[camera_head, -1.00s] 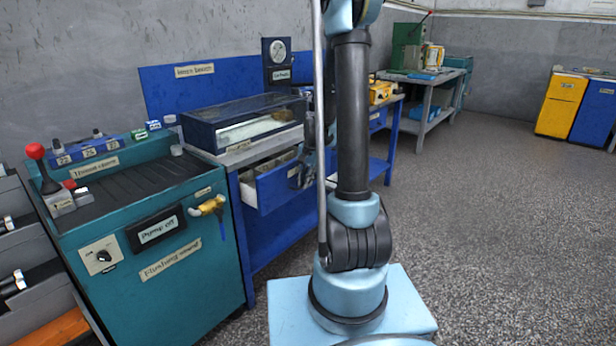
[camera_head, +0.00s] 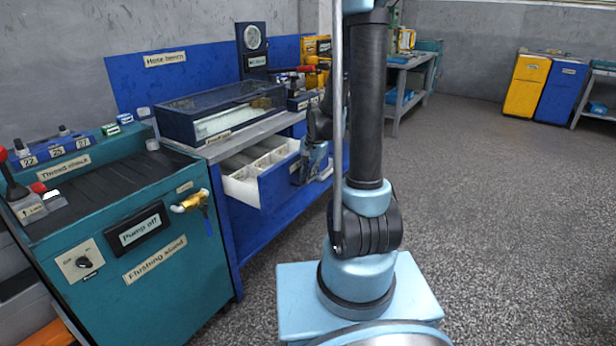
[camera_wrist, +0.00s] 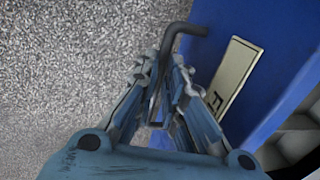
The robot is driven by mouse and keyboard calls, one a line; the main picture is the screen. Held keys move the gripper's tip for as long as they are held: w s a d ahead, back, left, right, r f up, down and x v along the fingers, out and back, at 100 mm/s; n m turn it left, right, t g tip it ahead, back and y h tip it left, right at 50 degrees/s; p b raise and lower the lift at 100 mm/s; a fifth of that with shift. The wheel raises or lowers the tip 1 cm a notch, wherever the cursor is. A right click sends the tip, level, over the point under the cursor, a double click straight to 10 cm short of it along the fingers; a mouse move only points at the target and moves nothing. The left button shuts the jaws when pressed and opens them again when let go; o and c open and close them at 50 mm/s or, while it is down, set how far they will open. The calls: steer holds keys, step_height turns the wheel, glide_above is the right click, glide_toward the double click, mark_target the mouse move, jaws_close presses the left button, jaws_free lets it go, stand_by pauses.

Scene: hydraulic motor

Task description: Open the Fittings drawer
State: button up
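The blue-fronted drawer (camera_head: 277,188) under the hose bench stands well out, with its pale divided inside showing. In the wrist view its blue front (camera_wrist: 285,60) carries a cream label plate (camera_wrist: 236,75); only an "F" can be made out. A dark bar handle (camera_wrist: 183,30) sticks out from that front. My gripper (camera_wrist: 166,82) has its fingers on both sides of the handle, closed in on it.
The hose bench (camera_head: 225,147) carries a glass-topped case (camera_head: 222,112) and a gauge (camera_head: 252,40). A teal flushing stand (camera_head: 130,235) with a brass valve (camera_head: 192,203) stands close on the left. The speckled floor (camera_head: 480,200) on the right is clear.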

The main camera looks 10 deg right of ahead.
steer(key=o, duration=0.4)
steer(key=shift+r, duration=0.1)
steer(key=shift+s+d+r, duration=0.2)
steer(key=shift+d+r, duration=0.05)
steer(key=shift+r, duration=1.65)
steer(key=shift+s+d+r, duration=0.25)
steer(key=shift+d+r, duration=0.05)
steer(key=shift+r, duration=1.65)
steer(key=shift+s+d+r, duration=0.2)
steer(key=shift+d+r, duration=0.05)
steer(key=shift+r, duration=1.65)
steer(key=s+d+f+n, duration=0.1)
steer(key=s+n, duration=0.1)
steer(key=s, duration=0.6)
steer(key=s+d+f+n+h, duration=0.1)
steer(key=s+d+f+n, duration=0.1)
steer(key=s, duration=0.7)
steer(key=s+d+f+n, duration=0.1)
steer(key=s+n, duration=0.3)
steer(key=s, duration=0.4)
steer(key=shift+s+d+f+t+h, duration=0.3)
steer(key=shift+s+d+t+h, duration=0.05)
steer(key=shift+d+t+h, duration=0.05)
